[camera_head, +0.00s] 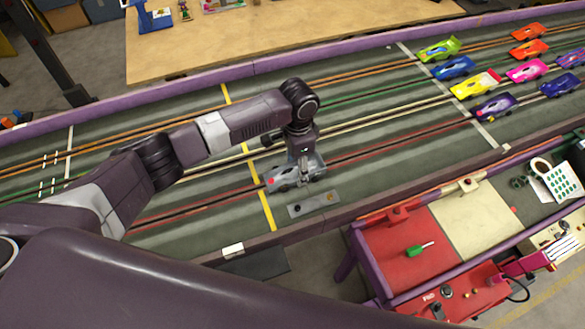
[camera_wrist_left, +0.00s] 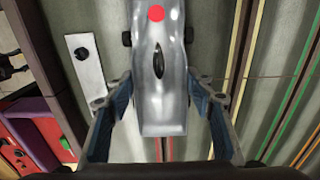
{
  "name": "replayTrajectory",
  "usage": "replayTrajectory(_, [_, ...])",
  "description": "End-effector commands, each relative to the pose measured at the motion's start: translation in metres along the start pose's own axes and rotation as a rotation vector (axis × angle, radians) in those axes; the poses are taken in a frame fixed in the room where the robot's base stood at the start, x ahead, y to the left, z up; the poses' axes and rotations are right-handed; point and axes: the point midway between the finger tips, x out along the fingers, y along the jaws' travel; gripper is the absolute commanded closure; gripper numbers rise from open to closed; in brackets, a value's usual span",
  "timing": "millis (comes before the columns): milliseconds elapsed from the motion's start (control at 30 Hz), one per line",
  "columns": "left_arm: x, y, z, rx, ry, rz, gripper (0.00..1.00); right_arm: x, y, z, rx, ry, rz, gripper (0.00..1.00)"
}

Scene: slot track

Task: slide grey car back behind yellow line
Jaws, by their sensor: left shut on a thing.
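The grey car (camera_head: 285,178) sits on the track along the red-lined slot, just right of the yellow line (camera_head: 259,198) in the head view. Its red-dotted end is toward the line. In the left wrist view the silver car (camera_wrist_left: 161,85) lies lengthwise between the fingers. My left gripper (camera_head: 305,165) is down at the car's right part, shut on it, with blue finger pads (camera_wrist_left: 165,100) on either side. The fingertips are partly hidden by the wrist in the head view. My right gripper is in neither view.
Several coloured cars (camera_head: 492,106) stand at the far right, near a white line (camera_head: 484,133). The slot left of the yellow line is clear.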

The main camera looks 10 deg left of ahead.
Motion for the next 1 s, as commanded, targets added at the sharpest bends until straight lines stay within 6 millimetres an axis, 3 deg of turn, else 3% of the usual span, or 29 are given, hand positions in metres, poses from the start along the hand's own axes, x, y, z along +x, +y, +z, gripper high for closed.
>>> replayTrajectory(267, [-0.001,-0.001,-0.001,0.000,0.001,-0.001,0.65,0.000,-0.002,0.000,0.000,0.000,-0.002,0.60])
replayTrajectory(300, [-0.001,-0.001,-0.001,0.000,0.001,-0.001,0.47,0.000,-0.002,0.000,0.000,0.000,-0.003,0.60])
replayTrajectory(467, [0.000,0.000,-0.001,0.000,0.000,-0.001,0.31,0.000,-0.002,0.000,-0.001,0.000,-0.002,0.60])
replayTrajectory(767, [-0.002,-0.001,-0.001,0.000,0.001,-0.001,0.31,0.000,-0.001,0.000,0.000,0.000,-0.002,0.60])
replayTrajectory(1000, [-0.036,-0.001,-0.002,0.001,0.004,-0.003,0.31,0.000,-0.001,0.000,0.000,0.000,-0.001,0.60])
